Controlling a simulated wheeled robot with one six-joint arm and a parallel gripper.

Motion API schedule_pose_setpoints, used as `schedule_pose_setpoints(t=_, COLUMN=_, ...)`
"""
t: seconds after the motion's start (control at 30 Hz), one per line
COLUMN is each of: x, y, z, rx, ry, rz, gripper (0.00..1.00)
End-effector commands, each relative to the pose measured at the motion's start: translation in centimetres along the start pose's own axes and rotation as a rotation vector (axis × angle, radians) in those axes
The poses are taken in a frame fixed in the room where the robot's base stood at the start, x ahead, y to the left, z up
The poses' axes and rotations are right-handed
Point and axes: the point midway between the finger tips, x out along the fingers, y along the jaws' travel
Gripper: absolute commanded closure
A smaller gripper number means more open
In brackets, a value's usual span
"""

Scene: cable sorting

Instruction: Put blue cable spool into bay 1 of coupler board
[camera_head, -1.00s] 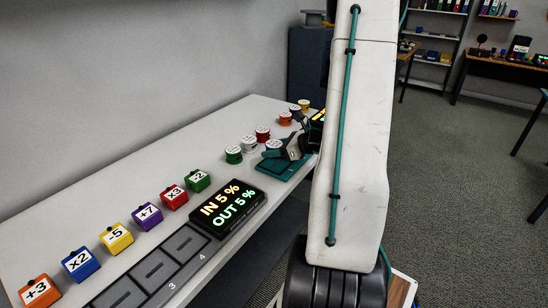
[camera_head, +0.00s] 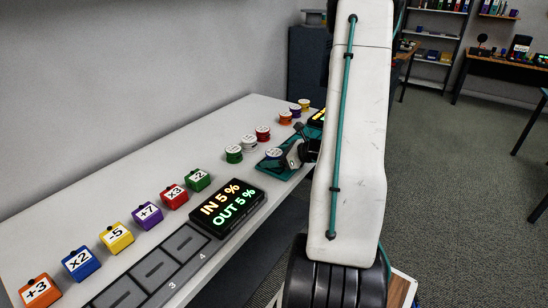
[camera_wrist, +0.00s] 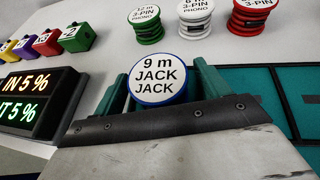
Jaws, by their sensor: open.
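The blue cable spool (camera_wrist: 157,78) has a white top reading "9 m JACK JACK" and stands upright. In the head view the blue spool (camera_head: 274,153) is at the near left end of the teal coupler board (camera_head: 268,169). Whether it is fully seated in bay 1 cannot be told; no bay number is readable. My gripper (camera_head: 296,145) is open, just right of the spool and close to it, with no clear hold on it. In the wrist view the dark front edge of my gripper hides the spool's near foot. The coupler board (camera_wrist: 290,60) also extends to the right there.
Green (camera_head: 234,154), white (camera_head: 249,144) and red (camera_head: 263,134) spools stand left of and behind the board, with orange and yellow ones beyond. A display (camera_head: 228,207) reading "IN 5 % OUT 5 %" and several coloured blocks lie nearer.

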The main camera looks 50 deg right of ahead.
Motion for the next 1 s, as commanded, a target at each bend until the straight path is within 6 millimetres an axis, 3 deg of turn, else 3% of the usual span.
schedule_pose_setpoints(t=0.17, x=-1.6, y=-0.1, z=0.2, rx=0.0, ry=0.0, rz=-0.005, gripper=0.25)
schedule_pose_setpoints(t=0.5, x=-8.8, y=-0.1, z=0.2, rx=-0.001, ry=-0.001, rz=-0.005, gripper=0.25)
schedule_pose_setpoints(t=0.7, x=-11.4, y=-0.1, z=0.2, rx=0.0, ry=-0.001, rz=-0.002, gripper=0.25)
schedule_pose_setpoints(t=0.87, x=-11.1, y=1.2, z=1.6, rx=-0.057, ry=0.015, rz=0.05, gripper=0.25)
schedule_pose_setpoints(t=0.97, x=-9.1, y=4.6, z=4.8, rx=-0.202, ry=0.049, rz=0.175, gripper=0.25)
schedule_pose_setpoints(t=1.0, x=-8.1, y=6.6, z=6.3, rx=-0.285, ry=0.068, rz=0.246, gripper=0.25)
